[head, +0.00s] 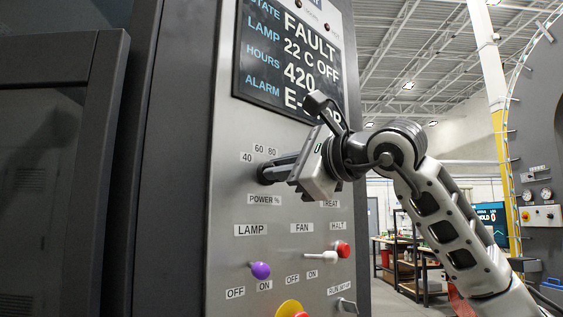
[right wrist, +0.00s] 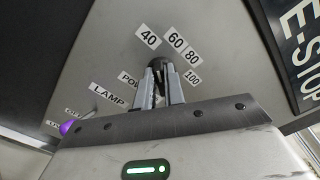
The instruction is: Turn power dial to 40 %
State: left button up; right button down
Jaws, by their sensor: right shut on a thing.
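The dark power dial (head: 264,174) sits on the grey control panel (head: 222,215), above the "POWER %" label and below the 40, 60 and 80 marks. My right gripper (head: 272,172) reaches in from the right and is shut on the dial. In the right wrist view the two fingers (right wrist: 158,78) close around the dial (right wrist: 156,63), with the 40 (right wrist: 148,36), 60, 80 and 100 labels fanned around it. The fingers hide most of the dial, and I cannot tell which mark it points to. My left gripper is not in view.
Below are a purple-knobbed lamp switch (head: 260,270), a red-knobbed fan switch (head: 342,249) and a yellow-and-red button (head: 289,307). A dark cabinet (head: 60,150) stands at left.

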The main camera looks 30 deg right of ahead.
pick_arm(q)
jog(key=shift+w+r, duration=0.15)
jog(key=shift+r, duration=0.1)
pick_arm(e)
jog(key=shift+n, duration=0.4)
jog(key=c, duration=1.5)
grip_release()
pick_arm(q)
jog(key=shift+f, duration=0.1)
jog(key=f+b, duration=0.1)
jog(key=b, duration=0.1)
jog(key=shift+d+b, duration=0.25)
jog(key=shift+b, duration=0.05)
pick_arm(e)
jog(key=v, duration=1.6)
jog(key=shift+a+f, duration=0.1)
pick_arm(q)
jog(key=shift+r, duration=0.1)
